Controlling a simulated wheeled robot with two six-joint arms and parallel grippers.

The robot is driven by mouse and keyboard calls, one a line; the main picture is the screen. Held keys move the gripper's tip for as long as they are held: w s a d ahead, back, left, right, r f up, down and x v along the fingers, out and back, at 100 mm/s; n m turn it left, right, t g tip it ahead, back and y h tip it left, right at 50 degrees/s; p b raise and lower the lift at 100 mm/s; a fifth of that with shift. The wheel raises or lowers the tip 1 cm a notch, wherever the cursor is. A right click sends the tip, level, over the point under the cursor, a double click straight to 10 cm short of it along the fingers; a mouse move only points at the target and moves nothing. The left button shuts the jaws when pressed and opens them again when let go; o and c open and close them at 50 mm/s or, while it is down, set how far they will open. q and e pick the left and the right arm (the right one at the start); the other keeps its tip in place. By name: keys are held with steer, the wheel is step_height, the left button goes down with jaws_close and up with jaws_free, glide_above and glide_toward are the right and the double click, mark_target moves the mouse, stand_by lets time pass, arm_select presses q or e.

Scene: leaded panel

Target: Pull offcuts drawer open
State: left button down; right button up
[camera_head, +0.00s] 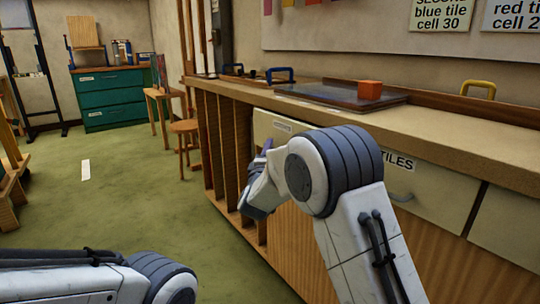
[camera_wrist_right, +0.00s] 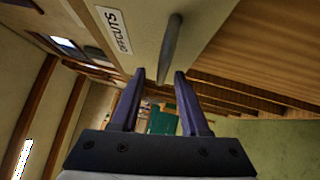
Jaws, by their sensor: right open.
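The offcuts drawer (camera_head: 268,122) has a cream front in the long wooden bench, left of a similar drawer labelled TILES. It looks flush with the bench. In the right wrist view its front (camera_wrist_right: 148,22) carries an OFFCUTS label (camera_wrist_right: 115,30) and a grey bar handle (camera_wrist_right: 172,48). My right gripper (camera_head: 265,150) is in front of this drawer, its fingers partly hidden by my wrist. In the right wrist view my right gripper (camera_wrist_right: 160,74) is open, with the handle's near end appearing between its fingertips. Contact cannot be told. My left gripper is out of view.
The TILES drawer (camera_head: 428,184) is to the right. Open vertical slots (camera_head: 225,150) are below left. An orange block (camera_head: 369,90) sits on a dark panel on the bench top. A stool (camera_head: 186,128) and teal drawers (camera_head: 108,95) stand further back.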

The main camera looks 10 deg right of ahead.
steer(key=shift+w, duration=0.2)
jaws_close()
steer(key=shift+r, duration=0.1)
